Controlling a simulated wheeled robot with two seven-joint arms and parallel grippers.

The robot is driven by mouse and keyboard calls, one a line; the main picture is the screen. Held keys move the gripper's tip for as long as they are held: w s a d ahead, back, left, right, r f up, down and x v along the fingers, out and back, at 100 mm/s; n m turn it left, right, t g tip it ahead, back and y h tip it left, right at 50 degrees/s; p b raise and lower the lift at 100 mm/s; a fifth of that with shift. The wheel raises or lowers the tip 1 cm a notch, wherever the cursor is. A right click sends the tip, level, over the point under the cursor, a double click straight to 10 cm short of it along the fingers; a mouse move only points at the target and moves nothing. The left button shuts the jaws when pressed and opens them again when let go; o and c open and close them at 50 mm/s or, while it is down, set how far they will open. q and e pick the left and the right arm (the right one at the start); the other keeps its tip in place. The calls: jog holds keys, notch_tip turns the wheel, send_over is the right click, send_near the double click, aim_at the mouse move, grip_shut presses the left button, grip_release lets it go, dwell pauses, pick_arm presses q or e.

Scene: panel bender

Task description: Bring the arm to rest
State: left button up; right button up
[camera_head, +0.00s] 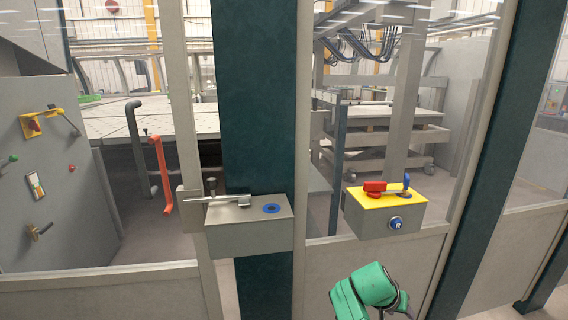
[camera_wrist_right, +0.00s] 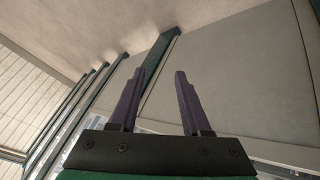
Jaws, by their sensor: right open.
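My right arm (camera_head: 368,288) shows as green links at the bottom of the head view, right of the middle. It is in front of the lower fence panel and below the yellow-topped box. In the right wrist view my right gripper (camera_wrist_right: 159,72) has its two dark purple fingers spread apart, with nothing between them. Beyond the fingers are a plain grey panel, a dark green post and a pale floor. The hand is not clear in the head view. My left gripper is in neither view.
A grey box with a latch (camera_head: 248,233) is mounted at the dark green post (camera_head: 254,90). A box with a yellow top (camera_head: 385,215) carries a red and blue switch and a blue button. Fence frames and clear panels stand ahead. A grey panel with handles (camera_head: 60,210) is at left.

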jog(key=s+a+f+n+y, duration=0.3)
jog(key=s+n, duration=0.1)
jog(key=s, duration=0.7)
jog(key=s+a+f+n+y, duration=0.3)
jog(key=s+n+y, duration=0.1)
jog(key=s, duration=0.8)
notch_tip(320, 180, down, 21)
jog(key=s, duration=0.2)
jog(key=s+d+f+g, duration=0.2)
jog(key=s+d+f, duration=0.1)
jog(key=s+f, duration=1.3)
jog(key=shift+s+f, duration=0.2)
jog(key=shift+s, duration=0.4)
